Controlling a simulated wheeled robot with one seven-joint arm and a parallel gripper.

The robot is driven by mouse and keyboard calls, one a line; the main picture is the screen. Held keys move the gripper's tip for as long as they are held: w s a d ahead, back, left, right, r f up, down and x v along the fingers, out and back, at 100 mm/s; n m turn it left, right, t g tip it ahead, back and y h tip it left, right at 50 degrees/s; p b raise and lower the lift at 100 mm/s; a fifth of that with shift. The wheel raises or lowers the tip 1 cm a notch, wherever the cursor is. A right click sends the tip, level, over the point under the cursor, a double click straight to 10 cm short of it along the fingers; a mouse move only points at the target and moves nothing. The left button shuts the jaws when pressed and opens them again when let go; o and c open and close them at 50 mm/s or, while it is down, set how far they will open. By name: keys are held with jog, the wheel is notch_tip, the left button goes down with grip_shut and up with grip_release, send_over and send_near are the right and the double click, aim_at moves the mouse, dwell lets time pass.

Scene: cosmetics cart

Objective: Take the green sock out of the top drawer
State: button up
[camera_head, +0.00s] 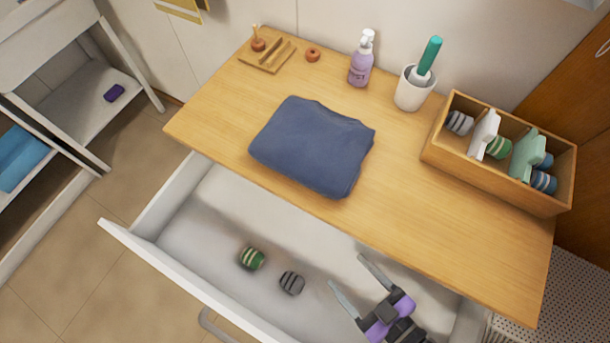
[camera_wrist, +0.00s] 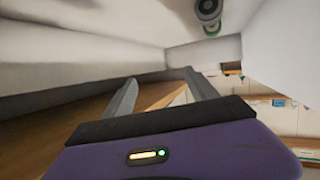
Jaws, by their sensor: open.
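The green sock (camera_head: 252,258), rolled up with pale stripes, lies on the floor of the open white top drawer (camera_head: 205,215). A grey striped rolled sock (camera_head: 291,283) lies close to its right, apart from it. My gripper (camera_head: 347,271) is open and empty over the right part of the drawer, to the right of both socks, fingers pointing up-left. In the wrist view my gripper's fingers (camera_wrist: 160,76) are spread with nothing between them. The grey sock (camera_wrist: 208,9) shows at the top edge there, with a bit of the green sock (camera_wrist: 212,30) behind it.
The wooden top (camera_head: 400,190) overhangs the drawer's back. On it are a folded blue cloth (camera_head: 312,145), a pump bottle (camera_head: 361,60), a white cup (camera_head: 414,88) with a green-handled brush and a wooden box (camera_head: 500,180) of rolled socks. The drawer's left part is clear.

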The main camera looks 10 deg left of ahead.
jog(key=a+f+n+g, duration=0.1)
jog(key=a, duration=0.2)
jog(key=w+a+f+g+y, duration=0.1)
jog(key=a+f, duration=0.1)
jog(key=a, duration=0.1)
jog(key=a+f+n+g+y+p, duration=0.1)
jog(key=a, duration=0.3)
jog(key=shift+w+f+n, duration=0.25)
jog(key=shift+f+n, duration=0.05)
jog(key=shift+f, duration=0.1)
jog(key=n+g, duration=0.1)
jog(key=g, duration=0.1)
send_near(259, 262)
jog(key=shift+y, duration=0.3)
jog(key=x, duration=0.5)
jog(key=shift+s+f, duration=0.2)
jog(key=shift+f, duration=0.15)
jog(key=shift+p+x, duration=0.3)
jog(key=shift+x, duration=0.55)
jog(key=shift+w+x, duration=0.2)
jog(key=shift+x, duration=2.6)
jog(key=shift+d, duration=0.1)
jog(key=c, duration=1.4)
jog(key=shift+r, duration=0.15)
